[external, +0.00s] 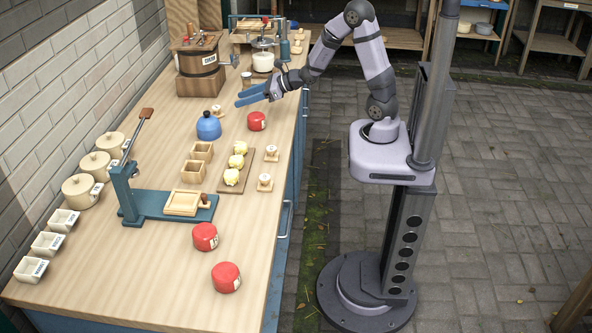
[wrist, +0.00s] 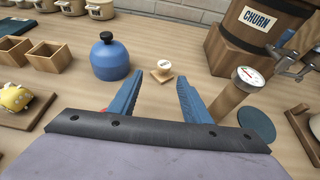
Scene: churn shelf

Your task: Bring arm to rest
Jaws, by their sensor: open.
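My arm rises from its pedestal on the right in the external view and reaches left over the wooden worktop (external: 150,262). My gripper (external: 239,98) is open and empty, its two blue fingers held above the worktop near the back. In the wrist view my gripper (wrist: 158,95) has its fingers apart with bare wood between them. A small wooden stamp with a white round top (wrist: 163,66) stands beyond the fingertips. A blue round jar (wrist: 109,58) stands left of the fingers. A red round tin (external: 257,121) stands below and right of the gripper in the external view.
The wooden churn (external: 199,55) on its block stands behind the gripper. A dial thermometer on a wooden post (wrist: 240,87) is close right of the fingers. A blue press (external: 150,200), cream crocks (external: 81,190) and two red tins (external: 205,236) stand nearer the front.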

